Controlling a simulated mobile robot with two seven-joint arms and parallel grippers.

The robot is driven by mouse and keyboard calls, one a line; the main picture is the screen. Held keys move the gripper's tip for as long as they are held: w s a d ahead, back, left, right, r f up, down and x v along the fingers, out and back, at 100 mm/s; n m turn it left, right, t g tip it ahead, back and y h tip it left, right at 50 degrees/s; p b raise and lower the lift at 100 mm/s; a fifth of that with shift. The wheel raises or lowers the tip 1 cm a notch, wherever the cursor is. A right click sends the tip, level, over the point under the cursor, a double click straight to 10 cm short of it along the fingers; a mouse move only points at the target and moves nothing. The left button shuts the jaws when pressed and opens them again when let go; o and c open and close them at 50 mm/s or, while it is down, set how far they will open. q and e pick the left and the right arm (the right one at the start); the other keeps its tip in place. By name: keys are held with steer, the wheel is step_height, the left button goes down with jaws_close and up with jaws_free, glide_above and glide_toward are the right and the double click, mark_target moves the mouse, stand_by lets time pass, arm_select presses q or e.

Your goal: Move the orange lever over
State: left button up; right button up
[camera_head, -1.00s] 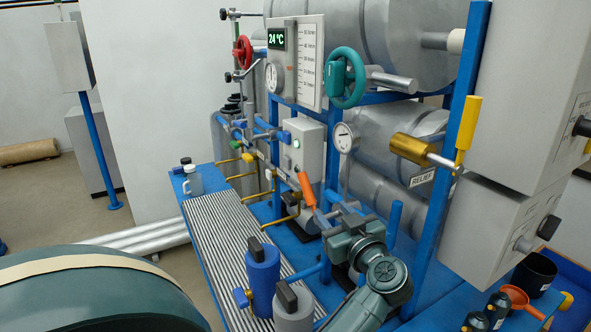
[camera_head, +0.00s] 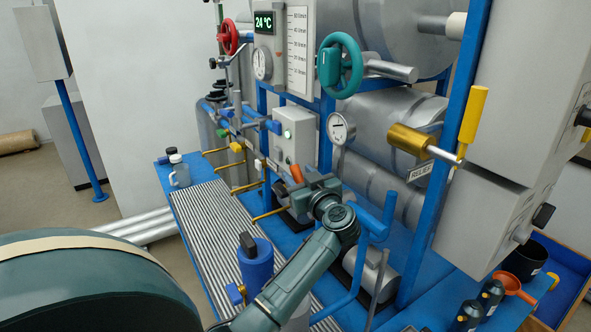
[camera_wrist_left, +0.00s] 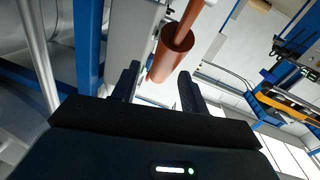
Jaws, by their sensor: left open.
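The orange lever (camera_head: 296,173) stands at the front of the machine, below the grey box with the green button. My left gripper hides most of it in the head view. In the left wrist view the lever's orange-brown cylindrical grip (camera_wrist_left: 177,52) lies just ahead of the fingertips, close to the gap between them. My left gripper (camera_head: 291,187) is open. Its two dark fingers (camera_wrist_left: 159,76) are spread apart in the left wrist view. I cannot tell whether either finger touches the lever. My right gripper is not in view.
Brass pipes (camera_head: 247,187) and a blue cylinder (camera_head: 257,262) stand near my left arm. A blue post (camera_head: 450,150) and a yellow-handled relief valve (camera_head: 472,115) are to the right. A teal handwheel (camera_head: 340,66) is above. The ribbed tray (camera_head: 207,230) has clear room.

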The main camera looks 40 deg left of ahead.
arm_select(q)
steer(key=shift+x, duration=1.5)
jaws_close()
